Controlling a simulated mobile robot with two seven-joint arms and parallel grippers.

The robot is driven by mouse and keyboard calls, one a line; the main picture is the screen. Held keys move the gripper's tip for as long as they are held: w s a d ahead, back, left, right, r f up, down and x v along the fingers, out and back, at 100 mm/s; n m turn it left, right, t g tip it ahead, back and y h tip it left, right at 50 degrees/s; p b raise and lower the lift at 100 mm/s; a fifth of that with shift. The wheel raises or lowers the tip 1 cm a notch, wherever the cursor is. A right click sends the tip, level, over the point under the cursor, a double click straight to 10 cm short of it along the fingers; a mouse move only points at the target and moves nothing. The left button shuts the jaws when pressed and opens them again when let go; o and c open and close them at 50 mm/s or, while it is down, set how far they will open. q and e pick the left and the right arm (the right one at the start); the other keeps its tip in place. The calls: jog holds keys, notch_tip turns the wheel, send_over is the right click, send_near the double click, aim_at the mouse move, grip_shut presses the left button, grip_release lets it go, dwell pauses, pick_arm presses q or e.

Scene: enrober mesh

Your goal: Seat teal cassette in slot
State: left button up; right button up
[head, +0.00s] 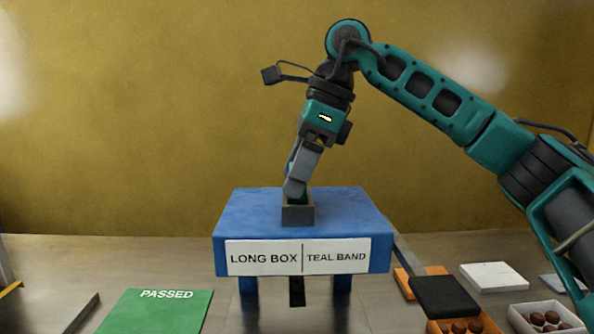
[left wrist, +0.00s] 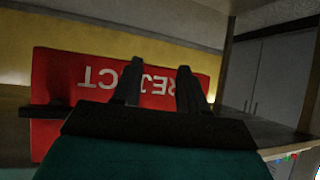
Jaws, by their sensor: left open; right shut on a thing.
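A blue stand (head: 350,208) in the head view carries a small dark grey slot block (head: 298,214) on its top. My right gripper (head: 294,188) points down at this block and is shut on the teal cassette (head: 301,199). Only a sliver of the cassette shows, between the fingertips and the block's upper rim. The fingers and block hide the rest, so how deep it sits cannot be told. My left gripper (left wrist: 161,78) shows in the left wrist view, open and empty, in front of a red REJECT mat (left wrist: 60,75). It is outside the head view.
The stand's front label (head: 299,257) reads LONG BOX and TEAL BAND. A green PASSED mat (head: 155,312) lies at the front left.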

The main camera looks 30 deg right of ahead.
jog(key=shift+f, duration=0.1)
jog(key=o, duration=0.6)
jog(key=shift+f, duration=0.1)
jog(key=o, duration=0.5)
jog(key=p+v, duration=0.2)
jog(key=v, duration=1)
jog(key=shift+r, duration=0.25)
jog(key=shift+f, duration=0.1)
